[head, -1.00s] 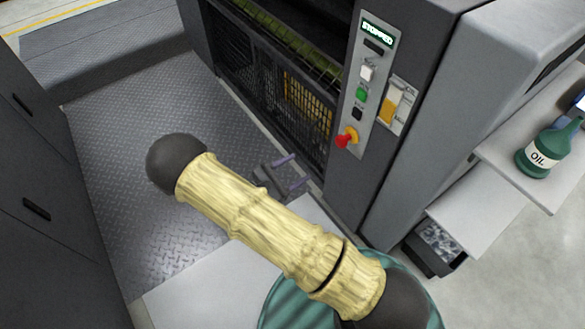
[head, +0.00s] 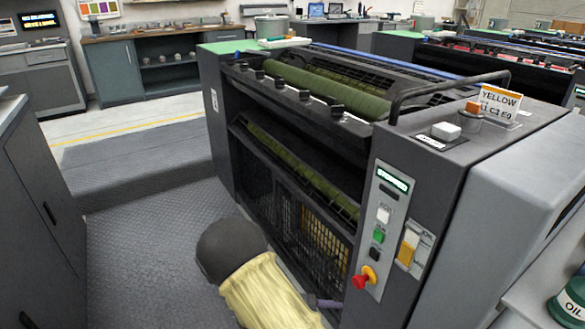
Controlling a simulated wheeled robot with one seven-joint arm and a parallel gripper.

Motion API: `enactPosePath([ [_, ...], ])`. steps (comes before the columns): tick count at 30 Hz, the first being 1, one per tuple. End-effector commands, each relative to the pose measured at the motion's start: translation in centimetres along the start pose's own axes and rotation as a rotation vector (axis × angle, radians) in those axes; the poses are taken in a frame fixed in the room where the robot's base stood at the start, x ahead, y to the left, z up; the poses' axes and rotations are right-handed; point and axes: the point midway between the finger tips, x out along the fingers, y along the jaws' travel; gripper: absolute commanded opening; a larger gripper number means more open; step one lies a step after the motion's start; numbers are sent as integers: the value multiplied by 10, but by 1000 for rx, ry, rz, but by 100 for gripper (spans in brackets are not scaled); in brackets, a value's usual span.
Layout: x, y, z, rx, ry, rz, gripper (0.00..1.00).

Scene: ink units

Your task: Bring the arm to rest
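My arm (head: 262,290) shows at the bottom centre as a cream-sleeved link with a dark rounded joint, bent in front of the printing unit. My gripper (head: 325,303) is almost wholly hidden behind this link. Only a small purple finger piece shows at the link's right side, low in front of the unit's mesh guard (head: 300,229). Whether the fingers are apart now is hidden, and I see nothing held.
The dark printing unit (head: 395,318) stands close on the right, with a red stop knob (head: 364,278) on its control panel. A dark cabinet (head: 40,215) stands on the left. Treadplate floor (head: 150,255) between them is clear. A green oil bottle (head: 568,305) sits at lower right.

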Motion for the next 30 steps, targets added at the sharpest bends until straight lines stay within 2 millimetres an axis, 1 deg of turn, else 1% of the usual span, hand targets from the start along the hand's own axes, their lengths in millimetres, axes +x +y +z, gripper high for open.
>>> enactPosePath([
  [1, 6, -5, 12, 46, 46, -84, 59],
  [6, 13, -27, 38, 202, 205, -343, 59],
  [9, 12, -36, 52, 310, 300, -478, 59],
  [13, 8, -44, 69, 466, 422, -632, 59],
  [17, 2, -47, 87, 642, 539, -761, 59],
  [21, -4, -45, 107, 846, 656, -869, 59],
  [30, -8, -35, 143, 1191, 814, -971, 59],
])
